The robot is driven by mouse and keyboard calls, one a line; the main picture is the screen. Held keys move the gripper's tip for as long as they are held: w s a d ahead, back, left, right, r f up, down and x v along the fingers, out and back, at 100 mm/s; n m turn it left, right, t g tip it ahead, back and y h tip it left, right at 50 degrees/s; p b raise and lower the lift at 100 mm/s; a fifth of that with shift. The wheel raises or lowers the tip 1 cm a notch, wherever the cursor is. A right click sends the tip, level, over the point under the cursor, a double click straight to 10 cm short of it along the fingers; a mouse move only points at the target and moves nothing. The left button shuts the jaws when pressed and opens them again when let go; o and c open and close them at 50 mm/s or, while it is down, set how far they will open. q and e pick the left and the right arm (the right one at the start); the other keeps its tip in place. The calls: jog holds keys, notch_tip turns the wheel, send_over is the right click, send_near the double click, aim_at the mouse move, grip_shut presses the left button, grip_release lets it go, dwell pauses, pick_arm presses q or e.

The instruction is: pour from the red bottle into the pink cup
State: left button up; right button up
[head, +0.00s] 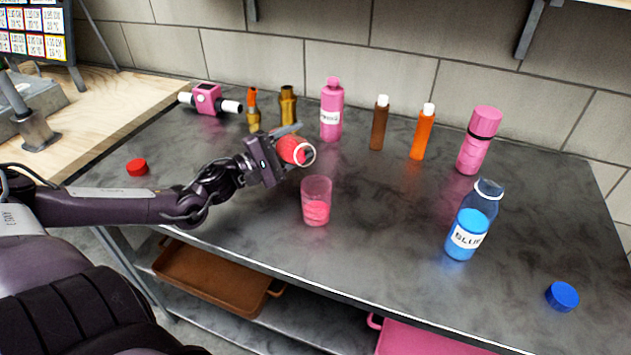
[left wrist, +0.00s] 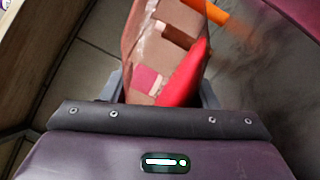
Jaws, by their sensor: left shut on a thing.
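My left gripper (head: 286,146) is shut on the red bottle (head: 294,151) and holds it above the table. The bottle is tipped onto its side, its pale ring-shaped mouth facing right and toward the camera. The pink cup (head: 316,201) stands upright on the table just below and slightly right of the bottle mouth, not touching it. Pinkish-red liquid shows in the cup's lower part. No stream is clearly visible between them. In the left wrist view the clear bottle (left wrist: 141,46) sits between my fingers, with red liquid along one side. My right gripper is out of view.
A red cap (head: 137,167) lies at the left of the dark table (head: 390,215). An open blue bottle (head: 470,222) and a blue cap (head: 562,296) are at the right. Several bottles, including a pink one (head: 331,112), stand along the back.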

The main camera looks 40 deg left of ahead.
pick_arm(q)
jog(key=shift+d+r, duration=0.1)
jog(key=shift+r, duration=0.05)
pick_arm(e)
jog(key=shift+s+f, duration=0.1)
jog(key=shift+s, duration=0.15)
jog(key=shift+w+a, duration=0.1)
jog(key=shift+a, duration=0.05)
pick_arm(q)
jog(key=shift+r+m, duration=0.2)
jog(key=shift+m, duration=0.1)
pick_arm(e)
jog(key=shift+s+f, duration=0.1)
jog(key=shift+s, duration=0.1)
pick_arm(q)
jog(key=shift+p, duration=0.35)
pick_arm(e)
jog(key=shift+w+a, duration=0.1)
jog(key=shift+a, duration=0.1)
